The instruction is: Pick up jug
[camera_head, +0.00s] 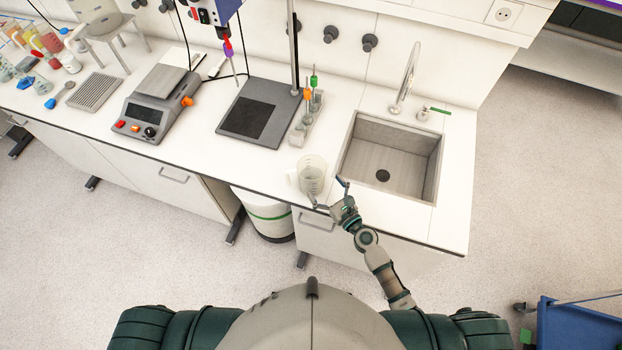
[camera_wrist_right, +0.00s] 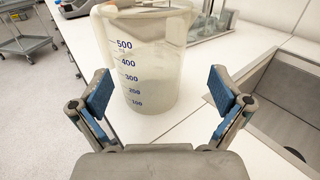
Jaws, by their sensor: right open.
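The jug (camera_head: 311,172) is a clear measuring jug standing upright on the white bench, left of the sink. In the right wrist view the jug (camera_wrist_right: 148,62) shows blue volume marks up to 500 and stands just beyond the fingers. My right gripper (camera_head: 327,194) is at the bench's front edge, close to the jug on its near right side. In the wrist view its two blue-padded fingers (camera_wrist_right: 160,92) are spread wide, with nothing between the tips. The jug's handle side is only partly clear to me. My left gripper is not in view.
The sink (camera_head: 390,158) with its tap is right of the jug. A small rack with tubes (camera_head: 305,122) and a stand with a dark base plate (camera_head: 250,118) are behind and left. A grey scale (camera_head: 155,112) is farther left. Bare bench lies left of the jug.

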